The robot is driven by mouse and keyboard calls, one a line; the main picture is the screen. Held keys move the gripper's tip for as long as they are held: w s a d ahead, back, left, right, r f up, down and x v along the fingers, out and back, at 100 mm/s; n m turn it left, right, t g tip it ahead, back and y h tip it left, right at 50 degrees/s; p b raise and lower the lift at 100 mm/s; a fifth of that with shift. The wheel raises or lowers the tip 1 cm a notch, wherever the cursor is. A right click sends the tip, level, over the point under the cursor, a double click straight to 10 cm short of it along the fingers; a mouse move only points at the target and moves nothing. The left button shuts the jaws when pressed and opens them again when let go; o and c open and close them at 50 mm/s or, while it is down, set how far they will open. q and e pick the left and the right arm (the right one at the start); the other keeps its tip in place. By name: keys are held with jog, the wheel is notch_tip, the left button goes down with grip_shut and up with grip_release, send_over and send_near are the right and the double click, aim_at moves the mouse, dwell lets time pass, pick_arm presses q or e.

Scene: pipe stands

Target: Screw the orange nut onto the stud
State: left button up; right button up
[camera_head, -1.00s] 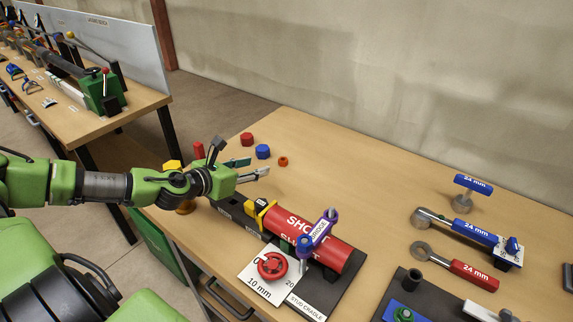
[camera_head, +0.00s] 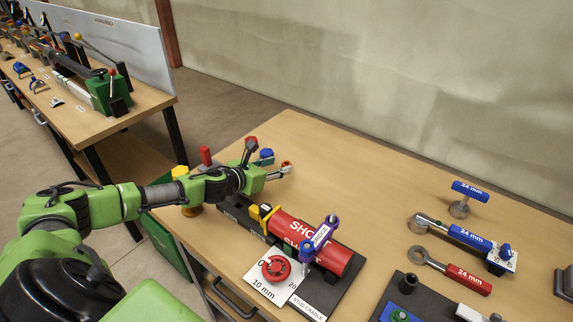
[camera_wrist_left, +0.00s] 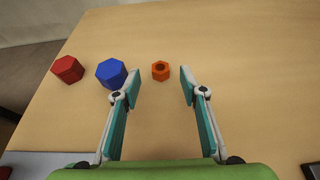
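The orange nut (camera_head: 287,163) lies on the table beyond the red cylinder, partly hidden by my left gripper's fingertip. A label reading "STUD CRADLE" (camera_head: 306,306) is on the dark base by the red cylinder (camera_head: 290,231). I cannot clearly make out the stud. My right gripper is not in view.
A blue nut (camera_wrist_left: 111,73) and a red nut (camera_wrist_left: 68,69) lie left of the orange nut. A purple-handled tool (camera_head: 318,238) stands at the red cylinder. Wrenches (camera_head: 465,278) lie at the right. The table's back middle is clear.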

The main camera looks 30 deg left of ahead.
aim_at(288, 163)
pick_arm(q)
jog(key=shift+p+x, duration=0.4)
jog(key=shift+x, duration=1.8)
jog(key=shift+s+f, duration=0.1)
jog(key=shift+f, duration=0.05)
grip_shut()
